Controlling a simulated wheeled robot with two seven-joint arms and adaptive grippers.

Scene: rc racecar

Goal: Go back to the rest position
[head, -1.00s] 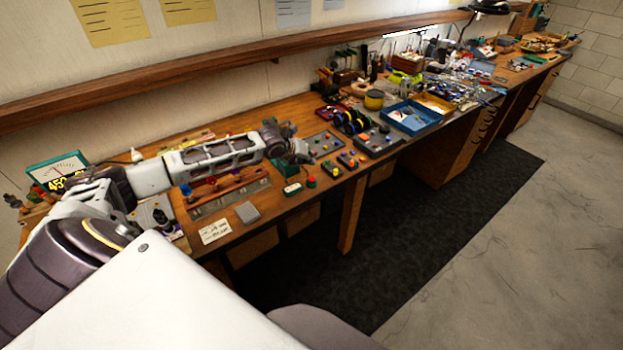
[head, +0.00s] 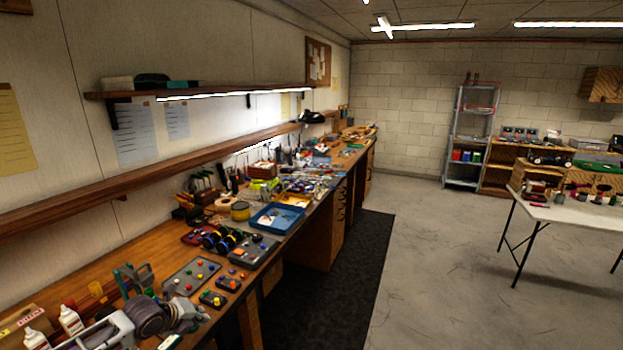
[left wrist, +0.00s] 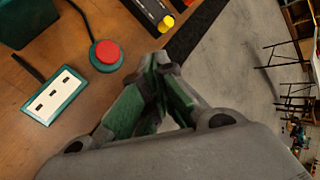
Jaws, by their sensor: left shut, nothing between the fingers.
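My left gripper (head: 195,318) is low at the left of the head view, over the front part of the wooden workbench (head: 95,262). Its arm comes in from the lower left. In the left wrist view, the green and grey fingers (left wrist: 160,68) meet at the tips, shut and empty. They are above the bench's front edge, beside a red round button (left wrist: 107,54) and a teal-edged white box (left wrist: 54,95). My right gripper is not in view.
Small button boxes (head: 212,298), a grey control panel (head: 191,275) and a blue tray (head: 277,218) lie further along the bench. A wooden shelf (head: 150,165) runs along the wall. The floor (head: 430,270) is clear between the bench and a white table (head: 570,208).

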